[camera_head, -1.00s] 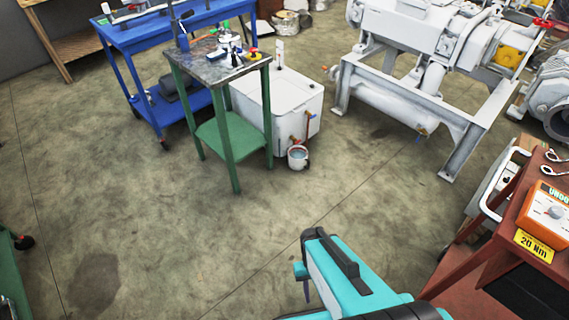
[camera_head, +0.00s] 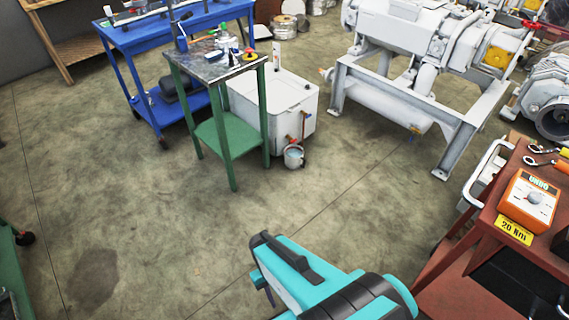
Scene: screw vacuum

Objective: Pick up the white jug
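A small white jug (camera_head: 293,157), open at the top with something pale blue inside, stands upright on the floor. It is close to the front right corner of a white tank (camera_head: 290,110), below a tap with red and orange parts (camera_head: 303,123). My teal and black arm reaches in from the bottom edge, well in front of the jug, with clear floor between them. I cannot make out the gripper's fingers in this view. Nothing is seen held.
A green-legged table (camera_head: 228,70) with tools and bottles stands left of the jug. A blue cart (camera_head: 125,40) is behind it. A white machine frame (camera_head: 455,125) stands at the back right. A red-brown cart (camera_head: 480,240) is close at right. The middle floor is clear.

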